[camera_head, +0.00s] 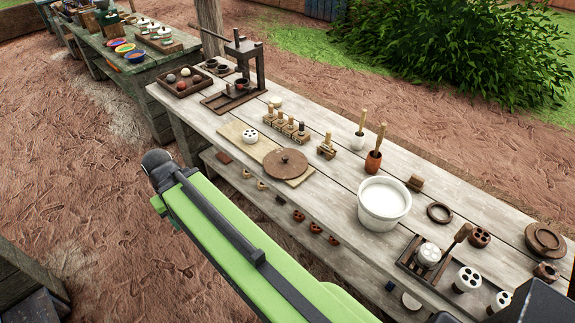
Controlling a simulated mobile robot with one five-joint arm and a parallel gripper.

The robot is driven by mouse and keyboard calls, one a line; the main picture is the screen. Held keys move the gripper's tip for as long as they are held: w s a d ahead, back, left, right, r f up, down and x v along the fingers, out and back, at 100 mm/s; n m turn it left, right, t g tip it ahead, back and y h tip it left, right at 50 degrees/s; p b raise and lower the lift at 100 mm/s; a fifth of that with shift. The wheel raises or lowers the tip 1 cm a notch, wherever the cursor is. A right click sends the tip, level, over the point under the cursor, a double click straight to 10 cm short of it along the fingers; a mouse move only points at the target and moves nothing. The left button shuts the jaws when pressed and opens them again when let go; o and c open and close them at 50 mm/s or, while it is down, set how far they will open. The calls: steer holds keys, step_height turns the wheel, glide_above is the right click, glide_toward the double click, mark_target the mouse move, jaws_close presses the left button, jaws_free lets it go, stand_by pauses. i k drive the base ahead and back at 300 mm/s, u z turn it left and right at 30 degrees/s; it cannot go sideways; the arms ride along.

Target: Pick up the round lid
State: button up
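A round brown lid (285,162) with a small knob in its middle lies flat on the bench. It rests partly on a thin pale wooden board (236,132), near the bench's front edge. Another round brown disc (545,239), also lid-like, lies at the bench's right end. My green arm reaches from the bottom of the picture up to the left, ending in a dark rounded joint in front of the bench. No gripper fingers can be made out, and nothing covers the round lid.
A white bucket (384,203) stands right of the lid. A white piece with holes (250,136) sits on the board behind it. Stamps with pale handles (286,126) and a dark press (240,78) stand farther back. A lower shelf (330,255) holds small pieces.

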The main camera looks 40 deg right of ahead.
mark_target(283, 164)
steer(key=i, duration=0.9)
steer(key=u, duration=0.05)
